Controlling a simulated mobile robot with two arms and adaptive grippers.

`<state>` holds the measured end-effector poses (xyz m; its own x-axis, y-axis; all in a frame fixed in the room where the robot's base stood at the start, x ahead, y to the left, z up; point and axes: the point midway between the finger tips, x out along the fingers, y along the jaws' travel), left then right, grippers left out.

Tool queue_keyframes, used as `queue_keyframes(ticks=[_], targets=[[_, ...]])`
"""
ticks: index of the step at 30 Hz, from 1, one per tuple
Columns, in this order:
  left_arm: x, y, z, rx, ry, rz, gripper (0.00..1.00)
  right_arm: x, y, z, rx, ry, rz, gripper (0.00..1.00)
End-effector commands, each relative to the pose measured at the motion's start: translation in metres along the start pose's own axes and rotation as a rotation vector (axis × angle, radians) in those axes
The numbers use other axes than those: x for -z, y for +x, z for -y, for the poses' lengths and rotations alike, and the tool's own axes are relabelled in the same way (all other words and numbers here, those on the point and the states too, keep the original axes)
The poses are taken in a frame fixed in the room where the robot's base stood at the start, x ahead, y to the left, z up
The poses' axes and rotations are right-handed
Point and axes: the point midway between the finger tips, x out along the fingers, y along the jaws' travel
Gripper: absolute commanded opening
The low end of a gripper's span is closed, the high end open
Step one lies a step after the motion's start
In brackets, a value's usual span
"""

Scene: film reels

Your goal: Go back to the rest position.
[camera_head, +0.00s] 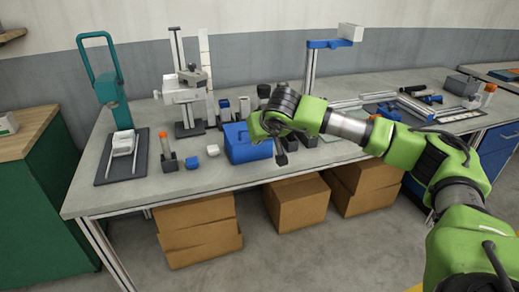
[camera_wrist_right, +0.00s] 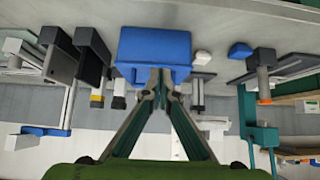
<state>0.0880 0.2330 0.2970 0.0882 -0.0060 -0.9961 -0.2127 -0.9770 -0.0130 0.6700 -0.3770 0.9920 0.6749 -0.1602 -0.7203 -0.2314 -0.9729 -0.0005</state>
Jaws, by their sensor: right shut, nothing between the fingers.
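My right arm, green with grey joints, reaches in from the right in the head view, over the workbench (camera_head: 250,178). My left gripper is in neither view.
Left of the blue box are small blocks and an orange-topped post (camera_head: 167,149). A teal press (camera_head: 108,90) and a grey stand (camera_head: 186,98) are behind. Metal profiles (camera_head: 428,104) lie at the right. Cardboard boxes (camera_head: 297,202) stand below the bench.

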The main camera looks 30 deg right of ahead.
Motion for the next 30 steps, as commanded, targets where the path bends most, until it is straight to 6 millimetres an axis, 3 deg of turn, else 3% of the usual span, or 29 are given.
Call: queue_keyframes(ticks=[4,13,17,20,23,24,27,30], targets=[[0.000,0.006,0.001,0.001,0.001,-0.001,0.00,-0.017,-0.003,-0.001,-0.002,0.000,0.001,0.00],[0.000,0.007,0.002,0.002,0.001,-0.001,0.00,-0.023,-0.005,0.001,0.003,0.006,0.003,0.00],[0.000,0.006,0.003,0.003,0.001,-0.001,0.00,-0.040,0.009,0.023,0.072,0.102,0.065,0.00],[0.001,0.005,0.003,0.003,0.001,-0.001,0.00,-0.072,0.029,0.065,0.192,0.310,0.193,0.00],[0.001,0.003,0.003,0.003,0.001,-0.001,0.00,-0.114,0.048,0.126,0.339,0.661,0.403,0.00],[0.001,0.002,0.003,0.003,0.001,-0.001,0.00,-0.130,0.054,0.152,0.390,0.842,0.508,0.00],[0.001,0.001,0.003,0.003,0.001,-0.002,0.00,-0.159,0.067,0.202,0.467,1.324,0.773,0.00],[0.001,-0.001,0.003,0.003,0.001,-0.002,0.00,-0.180,0.086,0.231,0.464,1.850,1.036,0.00]])
